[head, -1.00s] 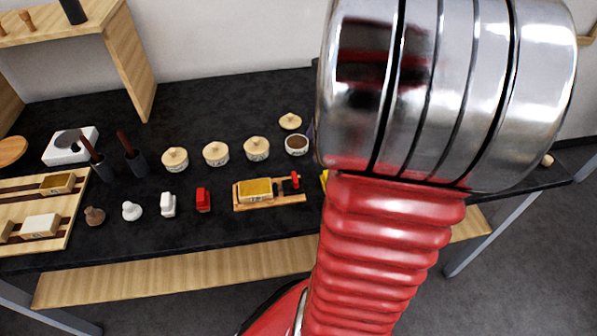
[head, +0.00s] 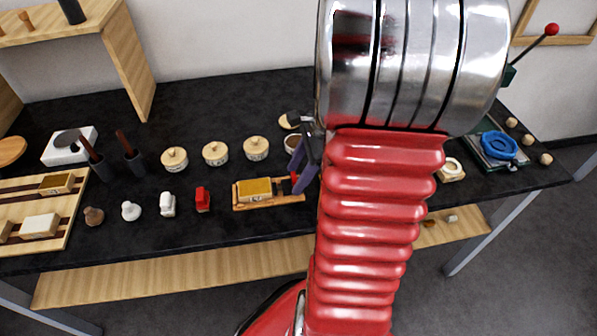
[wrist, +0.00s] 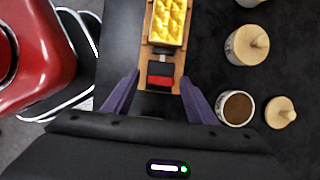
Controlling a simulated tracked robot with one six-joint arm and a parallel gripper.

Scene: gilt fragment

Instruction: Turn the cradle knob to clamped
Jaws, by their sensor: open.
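The cradle is a wooden block (head: 285,200) holding a yellow-gold fragment (head: 256,189). Its red knob shows at the right end in the head view (head: 294,178), partly hidden by my gripper. In the wrist view the cradle (wrist: 147,58) points toward me, with the gold fragment (wrist: 168,22) at the top and the red and black knob (wrist: 160,81) below it. My gripper (wrist: 159,78) is open, with one purple finger on each side of the knob, apart from it. In the head view my gripper (head: 306,178) is beside the cradle's right end; its height above the knob is hard to tell.
Lidded pots (head: 256,149) stand behind the cradle. An open pot of brown stuff (wrist: 237,108) and its loose lid (wrist: 280,112) lie close to the right finger in the wrist view. A small red object (head: 203,199) stands left of the cradle. A press with a blue disc (head: 499,145) is at right.

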